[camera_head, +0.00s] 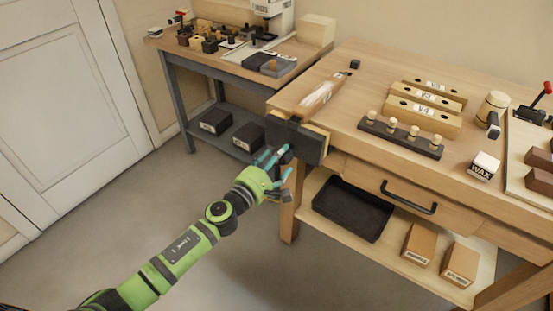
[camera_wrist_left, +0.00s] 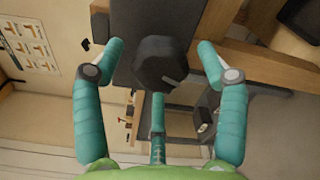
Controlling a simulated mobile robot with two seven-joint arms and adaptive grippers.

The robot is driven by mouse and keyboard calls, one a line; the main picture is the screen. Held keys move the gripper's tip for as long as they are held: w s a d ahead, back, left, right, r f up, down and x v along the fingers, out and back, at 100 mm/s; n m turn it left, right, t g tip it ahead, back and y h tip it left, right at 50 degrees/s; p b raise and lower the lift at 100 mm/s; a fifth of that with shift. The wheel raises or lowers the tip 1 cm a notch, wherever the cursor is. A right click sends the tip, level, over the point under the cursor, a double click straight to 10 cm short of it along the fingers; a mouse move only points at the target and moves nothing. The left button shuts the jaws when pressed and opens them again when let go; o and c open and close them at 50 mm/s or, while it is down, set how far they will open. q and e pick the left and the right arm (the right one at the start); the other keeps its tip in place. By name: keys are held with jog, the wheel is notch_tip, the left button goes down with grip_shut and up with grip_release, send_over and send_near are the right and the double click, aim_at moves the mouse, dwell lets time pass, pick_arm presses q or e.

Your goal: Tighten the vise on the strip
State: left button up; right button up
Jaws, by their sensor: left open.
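The vise (camera_head: 311,146) is a dark block on the front left corner of the wooden workbench. A pale strip with a label (camera_head: 322,91) lies on the bench top just behind it; I cannot tell how it sits in the jaws. My left gripper (camera_head: 275,163) is open in front of the vise's face. In the left wrist view, a dark faceted knob (camera_wrist_left: 160,63) stands between the spread teal fingers of the left gripper (camera_wrist_left: 158,78). Gaps show at the two side fingers, and the third finger is below the knob. The vise (camera_wrist_left: 152,22) shows behind the knob. My right gripper is out of view.
The workbench (camera_head: 400,65) holds labelled wooden blocks (camera_head: 423,115), a dark rack with pegs (camera_head: 400,138), a mallet (camera_head: 492,108) and a wax box (camera_head: 484,166). A black tray (camera_head: 352,208) sits on the lower shelf. The floor left of the bench is clear.

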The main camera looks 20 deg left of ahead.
pick_arm(q)
jog(key=v, duration=0.6)
jog(key=shift+s, duration=0.4)
jog(key=shift+a, duration=0.1)
jog(key=w+d+n+p, duration=0.2)
jog(key=w+n, duration=0.4)
jog(key=n, duration=0.5)
jog(key=shift+w+d, duration=0.2)
jog(key=shift+w, duration=0.15)
dwell(0.5)
jog(key=c, duration=1)
